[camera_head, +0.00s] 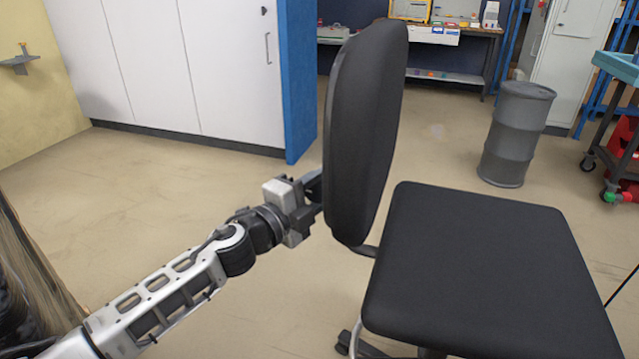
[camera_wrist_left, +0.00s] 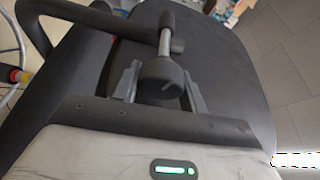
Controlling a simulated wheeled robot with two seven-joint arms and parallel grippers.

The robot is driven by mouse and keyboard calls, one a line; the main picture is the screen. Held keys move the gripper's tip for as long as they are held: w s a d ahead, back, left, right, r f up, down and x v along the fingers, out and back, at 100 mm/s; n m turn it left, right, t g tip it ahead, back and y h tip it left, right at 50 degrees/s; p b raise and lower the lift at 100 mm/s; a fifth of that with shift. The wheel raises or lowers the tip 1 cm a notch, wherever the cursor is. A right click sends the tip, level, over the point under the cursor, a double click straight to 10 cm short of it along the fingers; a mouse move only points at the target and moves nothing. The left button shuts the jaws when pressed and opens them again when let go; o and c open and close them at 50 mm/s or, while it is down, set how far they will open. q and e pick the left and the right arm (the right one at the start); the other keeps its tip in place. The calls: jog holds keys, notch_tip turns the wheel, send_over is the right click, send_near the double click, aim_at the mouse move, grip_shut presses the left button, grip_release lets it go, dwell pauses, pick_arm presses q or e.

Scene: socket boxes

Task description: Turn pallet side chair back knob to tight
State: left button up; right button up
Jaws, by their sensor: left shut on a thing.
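A black office chair stands in the head view, with its upright backrest (camera_head: 365,130) to the left of its flat seat (camera_head: 485,265). My left arm reaches in from the lower left, and its gripper (camera_head: 312,190) is at the rear face of the backrest. In the left wrist view, a dark round knob (camera_wrist_left: 162,82) sits behind the backrest (camera_wrist_left: 225,70), below a short metal rod. My left gripper (camera_wrist_left: 163,88) has a finger on each side of the knob and is shut on it. In the head view the knob is hidden. The right gripper is not in view.
White cabinets (camera_head: 190,65) with a blue end panel (camera_head: 299,80) stand behind the chair on the left. A grey drum (camera_head: 516,135) stands at the back right, near a cart (camera_head: 620,110). The floor between drum and cabinets is mostly clear.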

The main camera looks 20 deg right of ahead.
pick_arm(q)
jog(key=o, duration=0.7)
jog(key=shift+a, duration=0.1)
jog(key=p+v, duration=0.1)
jog(key=v, duration=1.5)
jog(key=shift+f, duration=0.15)
